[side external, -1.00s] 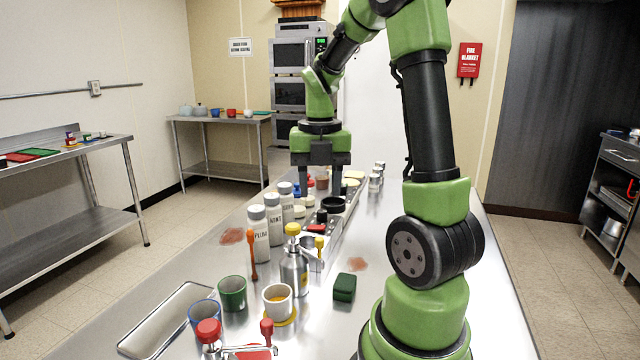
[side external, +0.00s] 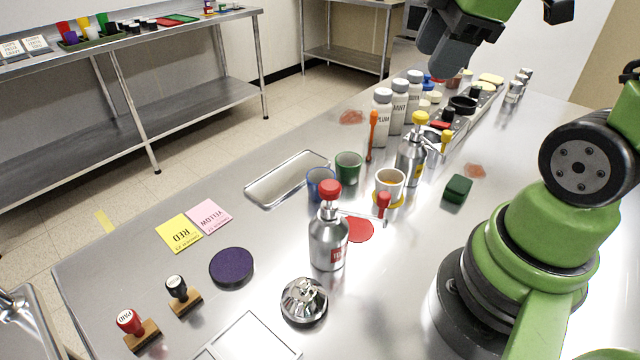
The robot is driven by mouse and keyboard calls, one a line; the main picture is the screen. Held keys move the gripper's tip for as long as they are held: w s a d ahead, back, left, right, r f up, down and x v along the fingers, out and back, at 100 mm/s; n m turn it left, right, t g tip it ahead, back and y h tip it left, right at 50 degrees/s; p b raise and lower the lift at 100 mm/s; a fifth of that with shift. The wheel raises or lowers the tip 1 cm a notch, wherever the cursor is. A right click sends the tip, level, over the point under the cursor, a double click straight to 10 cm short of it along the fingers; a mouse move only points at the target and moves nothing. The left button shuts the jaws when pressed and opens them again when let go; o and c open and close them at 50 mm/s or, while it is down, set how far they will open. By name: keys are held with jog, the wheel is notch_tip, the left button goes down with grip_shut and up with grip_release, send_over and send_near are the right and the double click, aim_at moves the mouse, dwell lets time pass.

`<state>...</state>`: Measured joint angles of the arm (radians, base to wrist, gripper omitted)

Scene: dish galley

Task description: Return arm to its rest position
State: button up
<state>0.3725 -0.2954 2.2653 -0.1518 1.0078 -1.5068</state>
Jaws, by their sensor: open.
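My gripper (side external: 559,11) shows only in part at the top edge, as a dark end beside green and grey arm parts. Its fingers are mostly cut off by the frame, and nothing is seen held there. It is high above the steel counter (side external: 130,275), clear of the things on it. My arm's green base stands at the right, and the links between base and gripper are largely out of the picture.
A red-topped pump bottle (side external: 329,240), a yellow-topped one (side external: 411,155), cups and white shaker bottles (side external: 381,115) stand mid-counter. A silver dome (side external: 304,301), purple pad (side external: 231,267) and stamps (side external: 184,296) lie in front. A green block (side external: 458,188) lies near my base.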

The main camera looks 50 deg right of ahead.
jog(key=s+a+r+m+t+y, duration=0.2)
jog(key=a+m, duration=0.6)
jog(key=m, duration=0.5)
jog(key=shift+s+a+t, duration=0.25)
jog(key=shift+s+t, duration=0.45)
jog(key=shift+s, duration=0.5)
